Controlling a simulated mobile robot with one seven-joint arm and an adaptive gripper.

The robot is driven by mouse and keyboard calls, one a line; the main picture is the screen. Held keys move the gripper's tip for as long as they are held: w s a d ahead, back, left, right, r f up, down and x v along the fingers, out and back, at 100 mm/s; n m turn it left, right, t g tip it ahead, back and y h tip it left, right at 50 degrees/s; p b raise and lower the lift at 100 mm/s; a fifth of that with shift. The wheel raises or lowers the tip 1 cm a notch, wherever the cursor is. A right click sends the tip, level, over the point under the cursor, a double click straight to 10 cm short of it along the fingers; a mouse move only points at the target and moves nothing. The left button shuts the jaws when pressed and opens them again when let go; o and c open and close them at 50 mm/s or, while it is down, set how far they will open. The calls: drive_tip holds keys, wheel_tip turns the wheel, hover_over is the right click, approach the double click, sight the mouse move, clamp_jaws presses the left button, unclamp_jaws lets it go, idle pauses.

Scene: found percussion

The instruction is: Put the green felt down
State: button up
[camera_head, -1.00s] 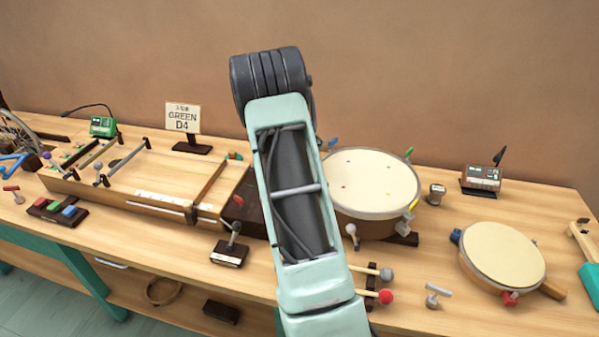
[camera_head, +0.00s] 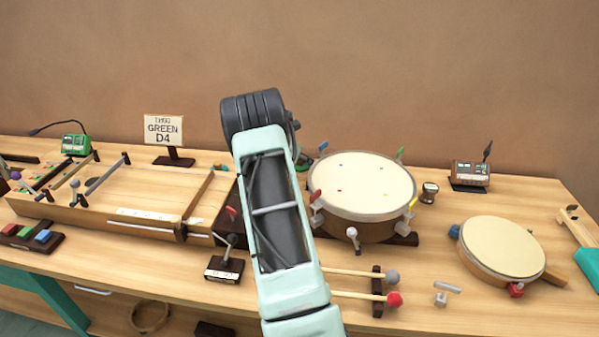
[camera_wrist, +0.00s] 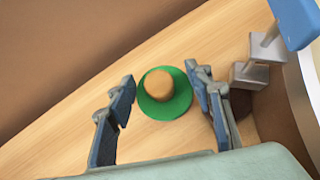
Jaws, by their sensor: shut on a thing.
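In the wrist view the green felt (camera_wrist: 166,98), a round green disc with a tan knob on top, sits between the two blue-grey fingers of my gripper (camera_wrist: 159,76). My gripper is shut on it. The pale wooden tabletop (camera_wrist: 90,125) shows behind the felt; I cannot tell if the felt touches it. A sign (camera_head: 164,130) reading "GREEN D4" stands at the back left.
In the wrist view a grey metal bracket with a blue key (camera_wrist: 294,20) and the drum's side stand close right of my gripper. A long wooden stringed box (camera_head: 120,212) lies left of my arm. Two mallets (camera_head: 360,285) and a smaller drum (camera_head: 500,247) are at the front right.

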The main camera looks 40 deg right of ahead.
sight(300, 168)
drive_tip(key=shift+f+b, duration=0.3)
drive_tip(key=shift+f, duration=1.65)
drive_tip(key=shift+f, duration=0.1)
drive_tip(key=o, duration=1.2)
drive_tip(key=shift+c, duration=0.2)
drive_tip(key=shift+a+r, duration=0.35)
drive_tip(key=shift+r, duration=0.15)
drive_tip(key=v, duration=1.1)
drive_tip(key=shift+s, duration=0.1)
